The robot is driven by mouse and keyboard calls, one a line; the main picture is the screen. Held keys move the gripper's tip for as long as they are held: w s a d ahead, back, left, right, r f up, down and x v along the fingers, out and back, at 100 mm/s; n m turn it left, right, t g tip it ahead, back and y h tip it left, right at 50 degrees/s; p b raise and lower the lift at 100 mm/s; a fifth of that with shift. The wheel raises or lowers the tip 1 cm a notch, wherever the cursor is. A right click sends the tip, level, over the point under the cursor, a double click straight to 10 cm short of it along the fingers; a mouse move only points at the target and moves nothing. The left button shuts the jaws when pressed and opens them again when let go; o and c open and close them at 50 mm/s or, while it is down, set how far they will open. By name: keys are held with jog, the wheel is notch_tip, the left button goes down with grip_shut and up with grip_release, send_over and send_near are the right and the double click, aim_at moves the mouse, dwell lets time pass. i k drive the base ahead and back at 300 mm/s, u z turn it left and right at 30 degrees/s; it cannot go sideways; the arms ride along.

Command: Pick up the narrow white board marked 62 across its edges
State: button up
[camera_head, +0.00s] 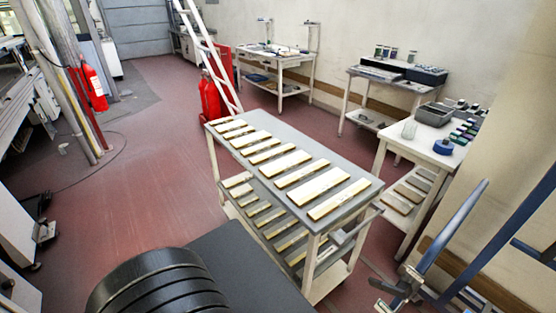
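Several pale, cream-white boards lie in a row across the grey top of a cart (353,178) in the middle of the view. Some are wider, such as the board (285,163), and some are narrower, such as the boards (264,147) and (301,174). The marks on them are too small to read, so I cannot tell which is 62. More boards (265,215) lie on the cart's lower shelves, partly hidden by the top. My gripper is not visible. A black ribbed part, apparently mine, fills the bottom left.
A white table (427,140) with a grey bin and a blue roll stands right of the cart. Other work tables stand along the wall. Blue bars (490,240) rise at the lower right. Red fire extinguishers (93,86) stand further off. The red floor left of the cart is clear.

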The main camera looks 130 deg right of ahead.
aim_at(251, 139)
jog(key=k, duration=0.4)
jog(key=z, duration=4.6)
